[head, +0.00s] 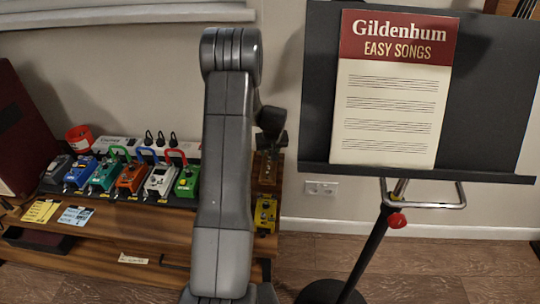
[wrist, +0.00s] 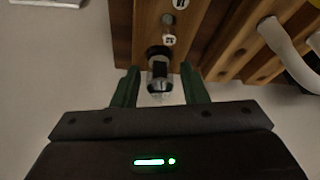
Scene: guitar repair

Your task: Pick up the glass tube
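The glass tube (wrist: 159,84), clear with a dark part inside, shows in the wrist view at the edge of a wooden block (wrist: 140,25). My gripper (wrist: 160,73) has its two green fingers on either side of the tube, with a gap on both sides. It is open and not touching the tube. In the head view my gripper (head: 271,121) is partly hidden behind my arm, above the wooden block (head: 267,172). I cannot make out the tube in the head view.
A music stand (head: 490,110) with a songbook (head: 392,95) stands to the right. A row of effect pedals (head: 130,178) sits on a wooden bench (head: 150,222) to the left. A yellow pedal (head: 265,214) is in front of the block. A slotted wooden piece (wrist: 245,45) is close at right in the wrist view.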

